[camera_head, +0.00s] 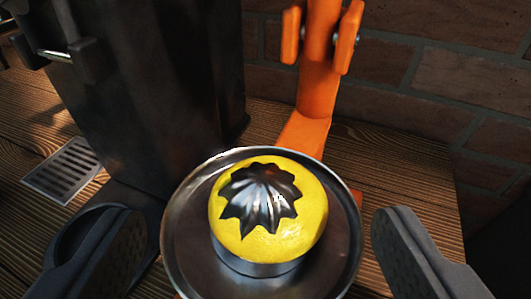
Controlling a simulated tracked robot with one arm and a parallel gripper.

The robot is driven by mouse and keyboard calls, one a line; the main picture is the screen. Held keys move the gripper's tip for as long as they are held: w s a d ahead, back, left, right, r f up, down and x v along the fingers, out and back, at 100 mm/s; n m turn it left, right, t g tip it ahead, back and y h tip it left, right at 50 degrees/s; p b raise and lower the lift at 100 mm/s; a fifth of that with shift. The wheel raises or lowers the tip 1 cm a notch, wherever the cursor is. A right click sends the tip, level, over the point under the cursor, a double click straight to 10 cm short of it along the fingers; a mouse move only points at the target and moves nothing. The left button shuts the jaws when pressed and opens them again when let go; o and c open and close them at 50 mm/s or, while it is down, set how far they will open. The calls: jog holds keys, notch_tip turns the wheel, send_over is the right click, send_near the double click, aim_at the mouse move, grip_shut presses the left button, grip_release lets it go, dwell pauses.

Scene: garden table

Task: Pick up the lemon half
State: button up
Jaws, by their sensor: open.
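The lemon half (310,215) is a bright yellow round piece in the lower middle of the view. It sits on a round metal dish (185,240), and a dark, shiny, ridged metal cone (258,195) shows in a star shape at its top centre. A short metal collar (258,268) shows under its near side. My gripper (258,228) is open, with one dark finger at the lower left and one at the lower right. The lemon half lies between the fingers in the picture, with a visible gap on both sides. Neither finger appears to touch it.
An orange stand (318,90) rises directly behind the dish. A tall dark appliance (150,80) stands at the left, with a slotted metal grate (65,168) beside it. A brick wall (460,85) closes off the back. The wooden table (410,165) is bare right of the dish.

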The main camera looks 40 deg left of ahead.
aim_at(270, 230)
jog(key=shift+x, duration=2.65)
jog(key=shift+w+d+f, duration=0.1)
jog(key=shift+d+f, duration=0.1)
jog(key=c, duration=1.1)
jog(key=shift+r, duration=0.1)
jog(key=shift+c, duration=0.2)
